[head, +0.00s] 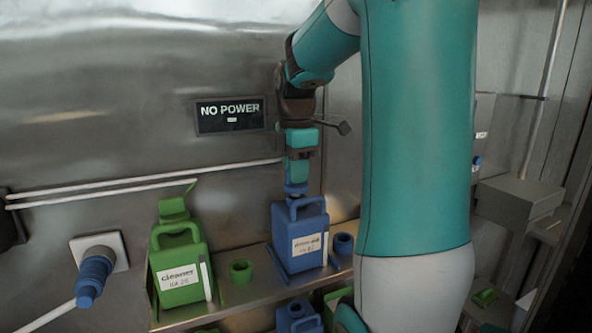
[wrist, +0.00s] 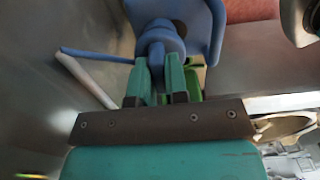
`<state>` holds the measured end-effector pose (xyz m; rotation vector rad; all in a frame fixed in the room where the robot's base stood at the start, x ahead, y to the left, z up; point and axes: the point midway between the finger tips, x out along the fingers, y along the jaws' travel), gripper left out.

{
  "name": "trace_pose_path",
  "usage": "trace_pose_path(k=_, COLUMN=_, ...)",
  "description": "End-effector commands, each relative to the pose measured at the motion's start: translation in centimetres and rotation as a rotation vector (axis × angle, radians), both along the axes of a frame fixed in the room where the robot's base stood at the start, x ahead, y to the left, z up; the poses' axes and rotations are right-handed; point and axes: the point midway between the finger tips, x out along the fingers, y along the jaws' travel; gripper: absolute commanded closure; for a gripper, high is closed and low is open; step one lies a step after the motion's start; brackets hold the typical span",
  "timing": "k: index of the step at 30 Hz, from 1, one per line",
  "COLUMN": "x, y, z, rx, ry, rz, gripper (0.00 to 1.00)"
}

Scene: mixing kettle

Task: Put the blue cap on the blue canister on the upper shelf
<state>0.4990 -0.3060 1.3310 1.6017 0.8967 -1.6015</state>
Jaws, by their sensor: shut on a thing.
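The blue canister (head: 284,250) with a white label stands on the upper shelf in the head view. My gripper (head: 297,178) points down right above its top. It is shut on the blue cap (head: 296,189), which shows just below the fingertips at the canister's top. In the wrist view the fingers (wrist: 164,76) hold the blue cap (wrist: 158,42), with part of the blue canister (wrist: 211,22) behind it. I cannot tell whether the cap touches the canister's neck.
A green canister labelled cleaner (head: 180,276) and a green ring-shaped piece (head: 241,271) stand left on the shelf. A blue ring-shaped piece (head: 343,243) stands right of the blue canister. Another blue canister (head: 298,320) is below. A NO POWER panel (head: 230,124) is on the wall.

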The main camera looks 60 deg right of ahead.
Motion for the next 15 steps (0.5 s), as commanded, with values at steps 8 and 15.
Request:
trace_pose_path(k=8, x=0.0, y=0.0, z=-1.1, rx=0.001, ry=0.001, rz=0.000, gripper=1.00)
trace_pose_path(k=15, x=0.0, y=0.0, z=-1.3, rx=0.000, ry=0.000, rz=0.000, gripper=1.00)
